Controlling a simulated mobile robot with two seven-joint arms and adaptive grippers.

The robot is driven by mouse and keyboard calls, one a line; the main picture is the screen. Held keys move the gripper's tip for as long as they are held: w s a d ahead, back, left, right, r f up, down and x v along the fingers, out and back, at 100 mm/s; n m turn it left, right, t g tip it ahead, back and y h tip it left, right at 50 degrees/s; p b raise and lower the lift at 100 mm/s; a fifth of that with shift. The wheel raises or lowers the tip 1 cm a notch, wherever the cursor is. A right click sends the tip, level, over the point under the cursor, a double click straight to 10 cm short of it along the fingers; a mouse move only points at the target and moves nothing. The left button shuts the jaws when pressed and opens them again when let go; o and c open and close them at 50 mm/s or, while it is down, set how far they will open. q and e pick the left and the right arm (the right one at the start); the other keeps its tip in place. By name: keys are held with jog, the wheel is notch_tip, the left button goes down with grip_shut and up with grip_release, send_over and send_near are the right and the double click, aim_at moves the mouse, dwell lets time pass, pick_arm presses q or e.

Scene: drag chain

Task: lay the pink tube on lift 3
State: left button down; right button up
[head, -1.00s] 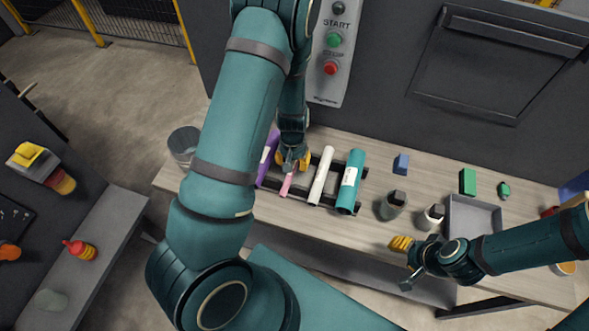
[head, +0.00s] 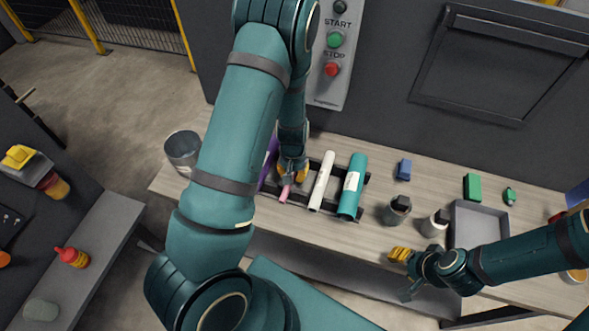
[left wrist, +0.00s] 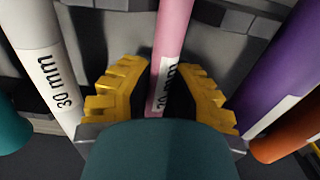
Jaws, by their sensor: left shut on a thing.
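The pink tube (head: 284,196) lies on a dark rack on the table, mostly covered by my left gripper (head: 292,174) in the head view. In the left wrist view the pink tube (left wrist: 174,38) runs between the two yellow fingers of my left gripper (left wrist: 160,98), which is shut on it. A purple tube (left wrist: 277,70) is on one side of it and a white tube (left wrist: 47,58) marked 30 mm on the other. No lift number is readable. My right gripper (head: 404,258) hangs near the table's front edge; its jaw opening is unclear.
A teal tube (head: 352,187) lies right of the white one. An orange tube (left wrist: 287,134) lies beside the purple one. A metal bucket (head: 182,152) stands left.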

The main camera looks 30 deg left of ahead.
pick_arm(q)
jog(key=shift+r, duration=0.15)
pick_arm(e)
jog(key=shift+r, duration=0.15)
pick_arm(q)
jog(key=shift+r+p, duration=2.4)
jog(key=shift+r, duration=0.45)
pick_arm(e)
jog(key=shift+r, duration=2.3)
pick_arm(q)
jog(key=shift+s+f, duration=0.1)
pick_arm(e)
jog(key=shift+f, duration=0.1)
